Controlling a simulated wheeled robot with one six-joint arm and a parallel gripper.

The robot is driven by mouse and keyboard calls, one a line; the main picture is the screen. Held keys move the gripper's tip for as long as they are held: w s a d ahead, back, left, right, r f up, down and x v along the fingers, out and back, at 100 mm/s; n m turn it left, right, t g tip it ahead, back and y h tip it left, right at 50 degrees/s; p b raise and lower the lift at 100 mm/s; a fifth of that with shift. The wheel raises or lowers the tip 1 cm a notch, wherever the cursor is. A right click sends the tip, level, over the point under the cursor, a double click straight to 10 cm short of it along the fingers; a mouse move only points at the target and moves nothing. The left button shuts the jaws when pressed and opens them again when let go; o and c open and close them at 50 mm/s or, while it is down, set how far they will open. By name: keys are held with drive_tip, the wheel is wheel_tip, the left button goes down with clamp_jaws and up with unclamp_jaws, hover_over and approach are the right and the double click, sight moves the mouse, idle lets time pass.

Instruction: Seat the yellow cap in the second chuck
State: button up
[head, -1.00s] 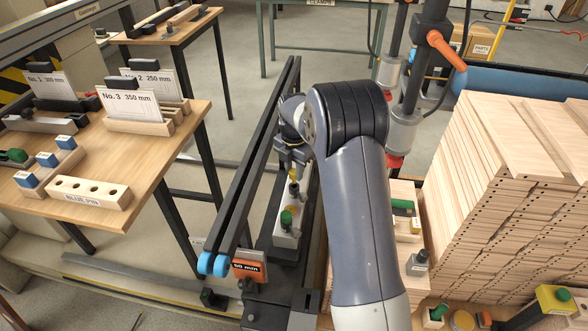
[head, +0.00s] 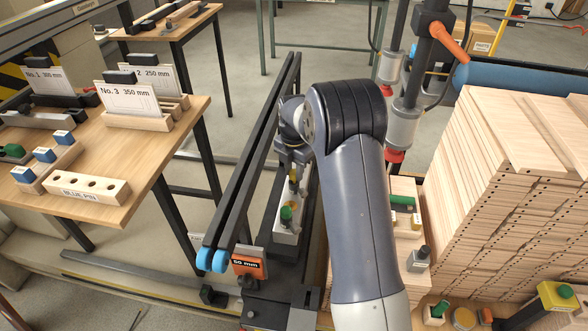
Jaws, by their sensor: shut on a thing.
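My gripper (head: 293,168) is over the far part of a pale block (head: 285,231) on the dark machine bed, its jaws pointing down. It is shut on a small yellow-topped piece, the yellow cap (head: 293,188), whose lower part is at or just above the block. I cannot tell whether it touches the block or how deep it sits. A green cap (head: 286,214) stands upright nearer on the same block. The second chuck itself is hidden by the gripper and the cap.
Red-tipped vertical spindles (head: 402,130) and a stack of drilled boards (head: 500,200) stand to the right. A wooden table (head: 150,160) is at left.

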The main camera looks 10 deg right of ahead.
drive_tip(key=shift+f+b, duration=0.4)
drive_tip(key=shift+f, duration=0.4)
drive_tip(key=o, duration=1.1)
drive_tip(key=shift+r, duration=0.15)
drive_tip(key=shift+r+p, duration=2.9)
drive_tip(key=shift+r, duration=1)
drive_tip(key=shift+f, duration=0.15)
wheel_tip(320, 180, down, 8)
drive_tip(key=b, duration=0.6)
